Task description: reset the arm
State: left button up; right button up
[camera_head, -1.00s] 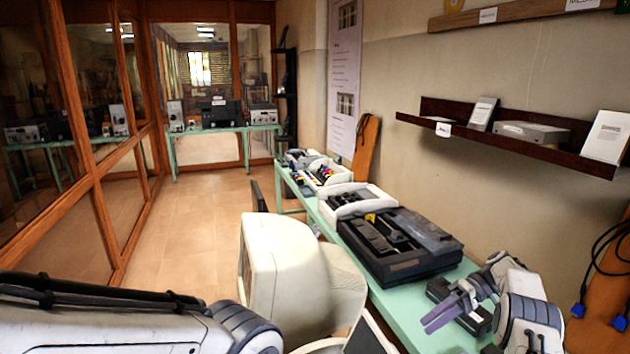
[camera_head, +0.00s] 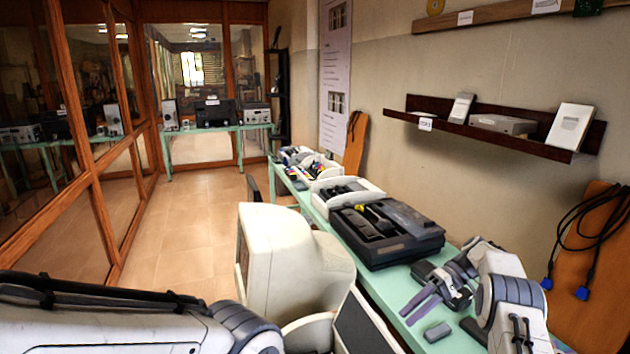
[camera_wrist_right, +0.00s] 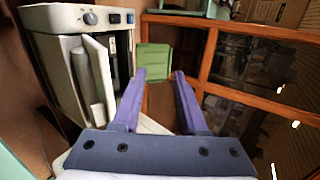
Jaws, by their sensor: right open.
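My right arm (camera_head: 510,300) is at the lower right in the head view, white and grey. Its right gripper (camera_head: 417,308) has purple-grey fingers pointing left over the green table (camera_head: 405,280). In the right wrist view the gripper (camera_wrist_right: 160,75) is open, its two fingers apart with nothing between them. My left arm (camera_head: 100,320) crosses the lower left corner of the head view; its gripper is outside the picture.
A cream monitor (camera_head: 290,255) stands beside the table. A black machine (camera_head: 385,232) and a small grey block (camera_head: 437,332) are on it. A dark wall shelf (camera_head: 490,135) hangs at right. The tiled floor (camera_head: 200,220) at left is clear. The wrist view shows a green seat (camera_wrist_right: 154,61).

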jog(key=s+a+r+h+b, duration=0.1)
jog(key=a+r+h, duration=0.1)
jog(key=a, duration=0.4)
jog(key=s+a+r+h+b, duration=0.2)
jog(key=a, duration=0.5)
jog(key=s+a+r+h+b, duration=0.2)
jog(key=s+a+h, duration=0.1)
jog(key=s+a, duration=0.55)
jog(key=s+d+f+n+t+h+b, duration=0.1)
jog(key=s+f+t+b, duration=0.1)
jog(key=s, duration=0.9)
jog(key=s+d+f+n+t+h+b, duration=0.1)
jog(key=s+f+n+t+b, duration=0.1)
jog(key=s, duration=1)
jog(key=shift+s+d+f+t+h, duration=0.3)
jog(key=shift+f+h, duration=0.1)
jog(key=shift+f, duration=0.45)
